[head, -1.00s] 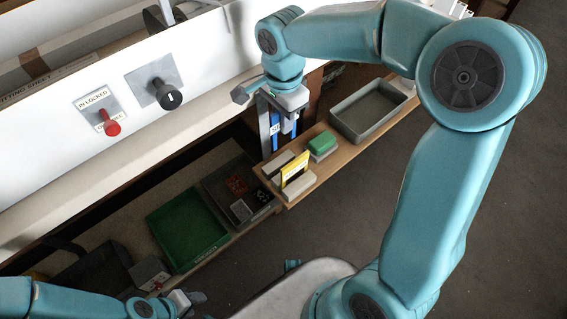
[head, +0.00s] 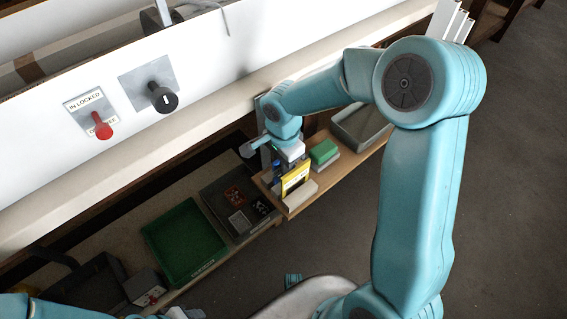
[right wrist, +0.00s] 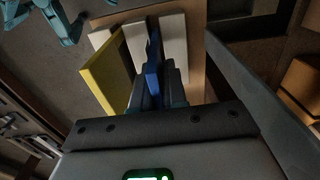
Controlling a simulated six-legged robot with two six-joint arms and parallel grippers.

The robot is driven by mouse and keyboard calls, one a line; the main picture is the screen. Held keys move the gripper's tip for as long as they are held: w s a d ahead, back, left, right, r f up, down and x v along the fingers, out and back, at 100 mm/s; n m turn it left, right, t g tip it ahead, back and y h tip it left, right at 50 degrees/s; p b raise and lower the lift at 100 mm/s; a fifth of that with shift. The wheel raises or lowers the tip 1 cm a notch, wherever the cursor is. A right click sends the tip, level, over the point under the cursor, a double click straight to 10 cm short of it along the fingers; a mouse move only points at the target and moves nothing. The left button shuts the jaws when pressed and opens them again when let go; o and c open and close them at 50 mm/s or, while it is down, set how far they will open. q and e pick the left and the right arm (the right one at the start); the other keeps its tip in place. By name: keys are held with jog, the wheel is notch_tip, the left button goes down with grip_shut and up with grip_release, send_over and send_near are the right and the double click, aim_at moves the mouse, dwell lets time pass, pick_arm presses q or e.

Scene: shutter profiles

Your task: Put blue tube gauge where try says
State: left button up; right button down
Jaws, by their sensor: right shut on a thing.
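The blue tube gauge (right wrist: 153,66) is a thin blue plate. My right gripper (right wrist: 158,88) is shut on it. In the head view only a small blue part (head: 276,166) shows below my right gripper (head: 284,158), beside the upright yellow gauge (head: 296,179). The wrist view shows the blue plate over the pale slotted rack (right wrist: 172,40), to the right of the yellow plate (right wrist: 106,72). I cannot tell whether its lower edge touches the rack. My left gripper (head: 184,313) is only partly visible at the bottom edge.
A wooden shelf (head: 330,172) carries the rack, a green block (head: 323,151) and a grey tray (head: 338,137). Below left are a green tray (head: 168,223) and a dark tray (head: 212,196) with small parts; their labels are too small to read. A red-handled switch (head: 103,131) is on the white panel.

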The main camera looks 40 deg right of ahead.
jog(key=shift+f+b, duration=0.2)
jog(key=shift+b, duration=0.1)
jog(key=c, duration=1.2)
grip_release()
jog(key=shift+o, duration=0.2)
jog(key=shift+r, duration=0.2)
jog(key=shift+r+p, duration=0.3)
jog(key=shift+p, duration=0.1)
notch_tip(320, 180, up, 12)
jog(key=shift+f+p, duration=0.25)
jog(key=shift+p, duration=0.95)
